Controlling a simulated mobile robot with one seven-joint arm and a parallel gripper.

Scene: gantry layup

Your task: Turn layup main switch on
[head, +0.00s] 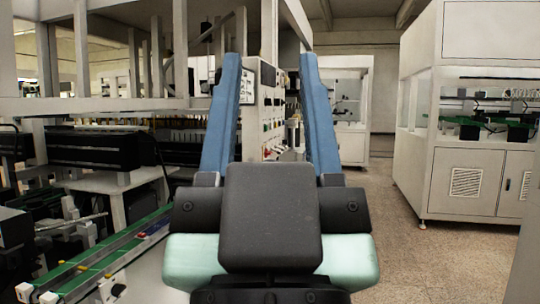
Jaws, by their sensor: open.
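My gripper (270,57) is in the middle of the head view, with two long blue fingers pointing away from me. The fingers are apart and nothing shows held between them. A pale control cabinet (250,127) stands beyond the gripper, seen between and behind the fingers. Its face carries several small buttons and knobs in red, green, yellow and black. I cannot tell which of these is the layup main switch, or its position. The left finger hides part of the panel. The gripper looks apart from the panel.
A gantry machine with pale beams (135,104) and a green conveyor (98,262) fills the left side. A white machine cabinet (468,180) stands at the right. Another white cabinet (350,130) is farther back. The speckled floor (405,250) between them is clear.

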